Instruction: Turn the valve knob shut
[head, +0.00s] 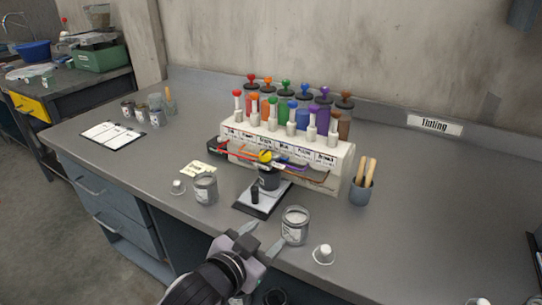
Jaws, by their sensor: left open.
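A white tinting dispenser (290,151) stands on the grey bench, with a row of coloured knobs (286,86) along its top and white-necked coloured bottles in front. A small yellow knob-like part (265,156) sits low at its front, just above a dark cup (268,179). I cannot tell for certain which part is the valve knob. The cup stands on a small scale (262,198). My left gripper (262,238) is open and empty near the bench's front edge, in front of the scale and apart from the knob. My right gripper is not in view.
A grey can (205,188) stands left of the scale, and an open can (295,226) stands close to the right of my gripper. A white cap (324,254) lies near the edge. A cup of wooden sticks (361,189) stands right of the dispenser.

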